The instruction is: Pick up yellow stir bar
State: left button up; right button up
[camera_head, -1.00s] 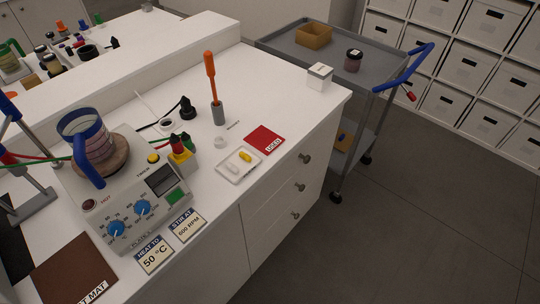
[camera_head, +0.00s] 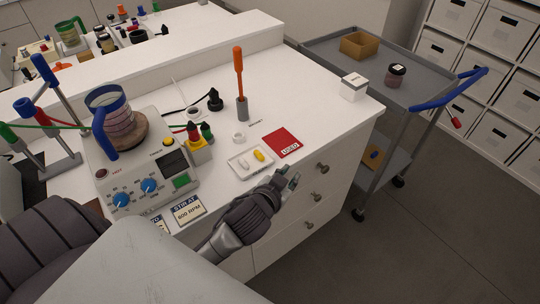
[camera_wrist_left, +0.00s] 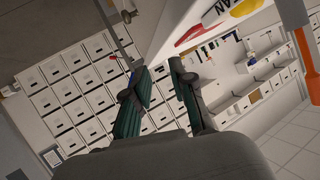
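The yellow stir bar (camera_head: 259,156) lies in a small white tray (camera_head: 246,176) on the counter, to the right of a white stir bar (camera_head: 241,163). My left gripper (camera_head: 291,181) is over the counter's front edge, to the right of and nearer than the tray, apart from the yellow bar. In the left wrist view its two dark green fingers (camera_wrist_left: 158,70) are spread with nothing between them. A yellow shape shows at that view's top edge; I cannot tell whether it is the bar. My right gripper is out of view.
A red card (camera_head: 282,142) lies right of the tray. An orange-handled rod (camera_head: 238,65) stands upright behind it. A hot plate (camera_head: 140,177) with a beaker (camera_head: 117,117) is at left. A grey cart (camera_head: 425,94) stands beyond the counter's right end.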

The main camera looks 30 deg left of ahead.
pick_arm(q)
jog(key=w+d+r+m+t+h, duration=0.3)
jog(key=d+r+m+h, duration=0.15)
jog(key=r, duration=0.45)
jog(key=w+d+r+m+t+h, duration=0.3)
jog(key=w+d+r+m+h, duration=0.15)
jog(key=r, duration=0.45)
jog(key=s+d+r+m+g+h, duration=0.2)
jog(key=s+d+m+g+h, duration=0.3)
jog(key=d+m+g+h, duration=0.65)
jog(key=g+y+p, duration=0.2)
jog(key=g+y, duration=0.6)
jog(key=y, duration=1.2)
send_over(262, 156)
jog(key=f, duration=1.5)
jog(key=shift+s+f, duration=0.2)
jog(key=shift+f, duration=0.1)
notch_tip(262, 156, down, 5)
jog(key=shift+w+f+p, duration=0.15)
jog(key=shift+p, duration=0.8)
jog(key=c, duration=0.3)
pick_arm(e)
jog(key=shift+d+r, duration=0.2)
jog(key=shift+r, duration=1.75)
